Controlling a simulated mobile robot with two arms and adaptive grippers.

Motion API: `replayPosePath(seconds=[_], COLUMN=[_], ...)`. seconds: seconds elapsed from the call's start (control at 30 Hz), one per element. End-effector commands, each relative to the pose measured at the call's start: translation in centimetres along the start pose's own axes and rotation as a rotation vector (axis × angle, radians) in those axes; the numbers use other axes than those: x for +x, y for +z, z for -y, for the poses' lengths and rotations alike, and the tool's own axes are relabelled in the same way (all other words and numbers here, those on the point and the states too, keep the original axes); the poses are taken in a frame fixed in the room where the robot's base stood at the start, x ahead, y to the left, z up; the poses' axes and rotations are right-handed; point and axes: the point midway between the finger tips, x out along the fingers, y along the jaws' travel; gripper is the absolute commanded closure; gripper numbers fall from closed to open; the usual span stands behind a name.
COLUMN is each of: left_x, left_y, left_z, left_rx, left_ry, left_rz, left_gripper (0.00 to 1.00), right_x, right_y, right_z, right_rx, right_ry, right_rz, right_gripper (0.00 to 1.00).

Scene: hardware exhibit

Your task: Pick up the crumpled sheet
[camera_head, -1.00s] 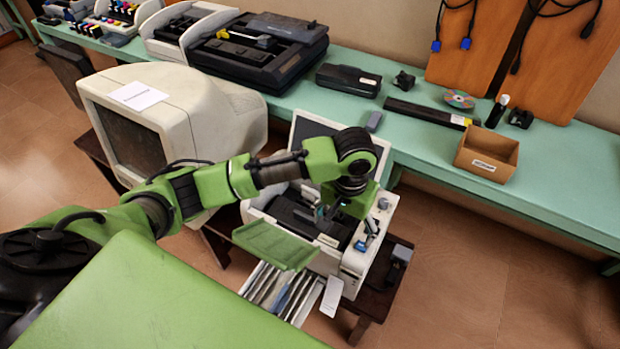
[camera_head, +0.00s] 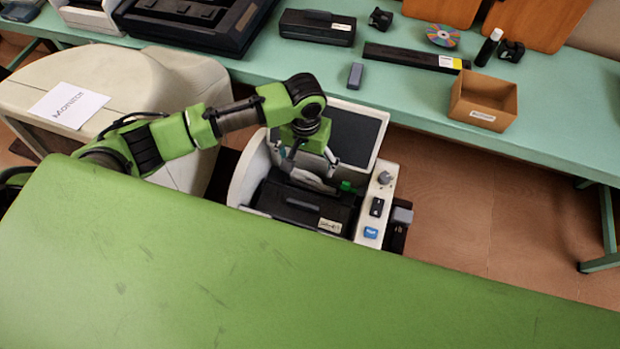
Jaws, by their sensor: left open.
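A white printer (camera_head: 246,170) stands in the middle with its lid up and a black unit (camera_head: 300,208) inside. A pale, curved piece (camera_head: 313,181) shows in the opening behind the black unit; it may be the crumpled sheet, but I cannot tell for sure. My left gripper (camera_head: 311,160) points down into the opening, just above this pale piece. Its fingers are apart, and I see nothing held between them. The wrist hides part of the opening. My right gripper is out of view.
A boxy monitor (camera_head: 150,88) with a paper label stands left of the printer. Behind runs a green bench (camera_head: 560,140) with an open cardboard box (camera_head: 483,101), a disc and black devices. The floor right of the printer is clear. My green body fills the foreground.

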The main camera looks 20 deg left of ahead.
Motion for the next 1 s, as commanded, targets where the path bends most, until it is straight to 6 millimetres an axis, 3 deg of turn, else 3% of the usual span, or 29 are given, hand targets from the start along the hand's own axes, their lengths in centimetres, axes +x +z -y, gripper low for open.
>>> replayPosePath(seconds=[0.37, 0.53, 0.8, 0.93, 1.0], left_x=[3.7, 5.9, 6.4, 6.4, 6.3], left_y=[0.2, 0.1, 0.1, 0.1, 0.1], left_z=[0.3, 0.3, 0.3, 0.3, 0.3], left_rx=[0.0, 0.001, 0.002, 0.001, 0.001], left_ry=[-0.003, 0.0, 0.0, 0.0, 0.0], left_rz=[0.002, 0.0, -0.001, -0.001, -0.001], left_gripper=[0.19, 0.19, 0.19, 0.43, 0.47], right_x=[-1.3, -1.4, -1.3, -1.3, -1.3], right_y=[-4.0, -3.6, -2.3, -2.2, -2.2], right_z=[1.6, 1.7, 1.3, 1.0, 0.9], right_rx=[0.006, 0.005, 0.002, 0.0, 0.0], right_ry=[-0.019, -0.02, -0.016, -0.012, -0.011], right_rz=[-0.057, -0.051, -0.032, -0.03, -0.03], right_gripper=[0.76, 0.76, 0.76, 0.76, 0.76])
